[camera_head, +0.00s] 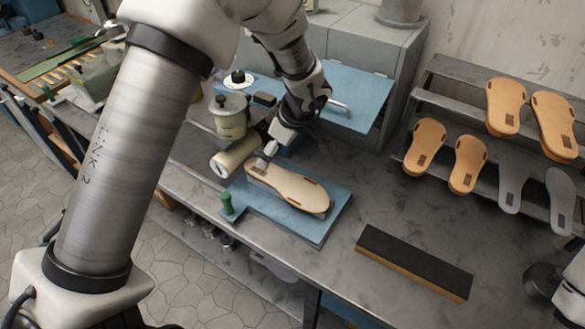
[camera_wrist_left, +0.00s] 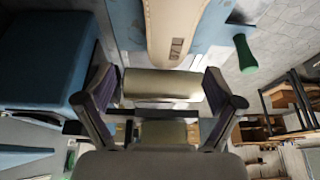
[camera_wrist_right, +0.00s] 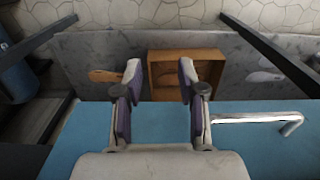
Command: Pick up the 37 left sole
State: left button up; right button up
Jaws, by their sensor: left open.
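A tan sole (camera_head: 290,190) lies flat on a blue board (camera_head: 318,232) on the bench. A small dark label is near its left end; I cannot read the size surely. The sole also shows at the top of the left wrist view (camera_wrist_left: 172,25). My left gripper (camera_head: 265,157) is over the sole's left end, close to it; contact is unclear. In the left wrist view its fingers (camera_wrist_left: 160,88) are apart with nothing held. More soles stand on the rack, two tan ones (camera_head: 425,148) on its lower left. My right gripper (camera_wrist_right: 160,80) is open and empty.
A green peg (camera_head: 227,203) is at the board's left corner. A dark-topped block (camera_head: 414,262) lies right of the board. Bare bench lies between board and rack.

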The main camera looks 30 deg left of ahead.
aim_at(266, 172)
pick_arm(q)
jog(key=shift+s+a+f, duration=0.25)
jog(key=shift+s+f, duration=0.1)
jog(key=shift+s, duration=0.2)
jog(key=shift+s+a+f, duration=0.2)
jog(key=shift+s+f, duration=0.1)
jog(key=shift+s, duration=0.2)
jog(key=x, duration=0.2)
jog(key=w+x, duration=0.1)
jog(key=x, duration=0.1)
jog(key=shift+f+p, duration=0.35)
jog(key=shift+p, duration=0.05)
jog(key=shift+w+f, duration=0.2)
jog(key=shift+f, duration=0.1)
jog(key=shift+s+r, duration=0.2)
jog(key=shift+s, duration=0.05)
jog(key=shift+c, duration=0.6)
jog(key=shift+s+r, duration=0.1)
jog(key=shift+s, duration=0.05)
jog(key=c, duration=1.3)
